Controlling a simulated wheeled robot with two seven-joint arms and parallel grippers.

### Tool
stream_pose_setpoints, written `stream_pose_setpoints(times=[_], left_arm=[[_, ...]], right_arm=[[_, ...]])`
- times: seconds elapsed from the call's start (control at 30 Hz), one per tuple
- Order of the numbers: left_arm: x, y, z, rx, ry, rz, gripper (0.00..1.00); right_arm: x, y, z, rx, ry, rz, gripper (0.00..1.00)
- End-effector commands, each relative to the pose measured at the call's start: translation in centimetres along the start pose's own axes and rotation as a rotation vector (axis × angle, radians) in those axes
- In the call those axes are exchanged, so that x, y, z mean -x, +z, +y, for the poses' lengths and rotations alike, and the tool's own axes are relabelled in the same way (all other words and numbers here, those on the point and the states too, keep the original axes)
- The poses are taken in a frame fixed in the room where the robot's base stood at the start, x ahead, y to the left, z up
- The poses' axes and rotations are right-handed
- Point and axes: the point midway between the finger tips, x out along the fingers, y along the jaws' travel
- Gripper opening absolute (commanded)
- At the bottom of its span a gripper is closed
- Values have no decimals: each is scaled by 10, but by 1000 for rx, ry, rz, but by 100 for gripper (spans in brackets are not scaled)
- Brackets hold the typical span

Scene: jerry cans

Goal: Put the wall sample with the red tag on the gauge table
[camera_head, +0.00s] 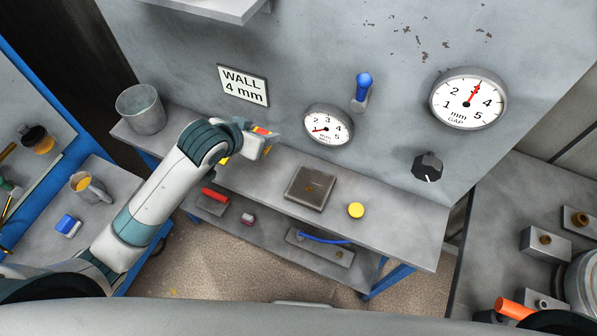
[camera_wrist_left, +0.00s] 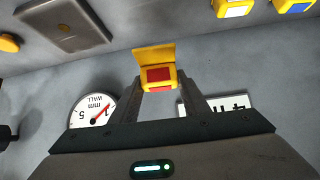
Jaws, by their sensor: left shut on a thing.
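The yellow wall sample with the red tag (camera_wrist_left: 158,74) is between the fingers of my left gripper (camera_wrist_left: 160,88), held in front of the grey panel. In the head view my left gripper (camera_head: 266,141) is shut on it above the bench; only a little of the sample (camera_head: 261,130) shows. A square metal plate (camera_head: 310,188) with a brown centre lies on the bench to the right and is bare; it may be the gauge table. It also shows in the left wrist view (camera_wrist_left: 62,22). My right gripper is not in view.
Other yellow samples with a white tag (camera_wrist_left: 233,8) and a blue tag (camera_wrist_left: 292,4) lie on the bench. A wall gauge (camera_head: 329,125), a yellow button (camera_head: 356,210) and a black knob (camera_head: 427,166) are near the plate. A metal bucket (camera_head: 141,108) stands at the left end.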

Motion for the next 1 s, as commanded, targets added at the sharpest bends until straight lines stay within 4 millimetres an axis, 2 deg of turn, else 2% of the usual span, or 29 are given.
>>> stream_pose_setpoints(times=[0.03, 0.27, 0.4, 0.6, 0.8, 1.0], left_arm=[[-5, -1, 14, -10, 12, 6, 20], [-10, -15, 93, -67, 69, 10, 20], [-6, -20, 143, -108, 108, 10, 20], [8, -20, 205, -166, 164, 9, 20], [25, -12, 250, -213, 211, 7, 20], [35, -8, 268, -231, 231, 4, 20]], right_arm=[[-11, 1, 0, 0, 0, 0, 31], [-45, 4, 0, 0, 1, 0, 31], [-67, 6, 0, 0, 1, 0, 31], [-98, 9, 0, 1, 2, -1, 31], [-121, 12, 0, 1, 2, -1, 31], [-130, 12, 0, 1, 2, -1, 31]])
